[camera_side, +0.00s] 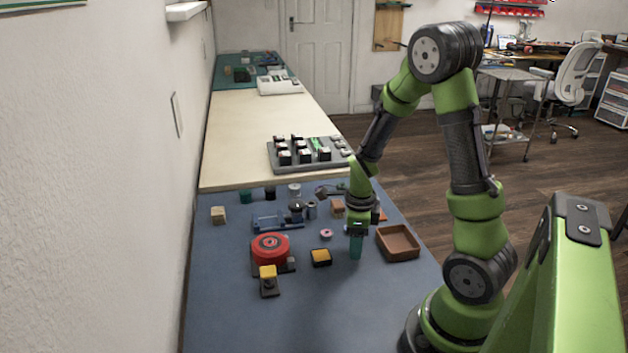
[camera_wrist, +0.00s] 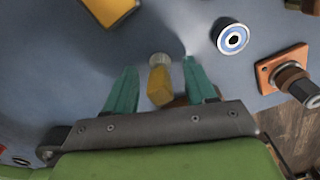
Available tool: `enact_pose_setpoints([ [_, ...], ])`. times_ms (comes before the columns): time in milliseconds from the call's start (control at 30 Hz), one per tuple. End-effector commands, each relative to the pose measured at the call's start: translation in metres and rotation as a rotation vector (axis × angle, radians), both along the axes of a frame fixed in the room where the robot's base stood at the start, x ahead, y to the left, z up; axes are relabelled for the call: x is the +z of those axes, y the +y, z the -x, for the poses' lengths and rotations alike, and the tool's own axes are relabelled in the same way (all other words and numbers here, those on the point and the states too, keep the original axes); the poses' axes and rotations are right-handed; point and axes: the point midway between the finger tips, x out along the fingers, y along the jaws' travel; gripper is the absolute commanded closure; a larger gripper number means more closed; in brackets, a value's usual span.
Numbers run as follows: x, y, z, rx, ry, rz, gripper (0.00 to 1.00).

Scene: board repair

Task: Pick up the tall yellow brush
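In the wrist view, a yellow upright piece with a pale, clear-looking end (camera_wrist: 159,82), which looks like the tall yellow brush, stands between the teal fingers of my gripper (camera_wrist: 160,90). Gaps show between it and both fingers, so the gripper is open around it and not visibly touching. In the side view, my gripper (camera_side: 356,246) points straight down, low over the blue mat, just left of the brown tray (camera_side: 413,257). I cannot make out the brush in the side view; the gripper seems to hide it.
On the blue mat (camera_side: 330,310) are a red round case (camera_side: 270,247), a black block with a yellow top (camera_side: 321,257), a yellow-topped black piece (camera_side: 268,282) and a pink ring (camera_side: 326,234). Small parts crowd the back. The front of the mat is clear.

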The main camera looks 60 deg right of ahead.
Motion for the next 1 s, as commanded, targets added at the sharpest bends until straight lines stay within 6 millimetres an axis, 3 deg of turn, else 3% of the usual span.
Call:
enact_pose_setpoints([
  [33,0.0,0.0,0.0,0.0,0.0,0.0,0.52],
  [367,0.0,0.0,0.0,0.0,0.0,0.0,1.0],
  [667,0.005,0.0,-0.001,0.001,-0.003,0.001,1.0],
  [1000,0.068,0.0,-0.002,0.002,-0.008,0.002,1.0],
])
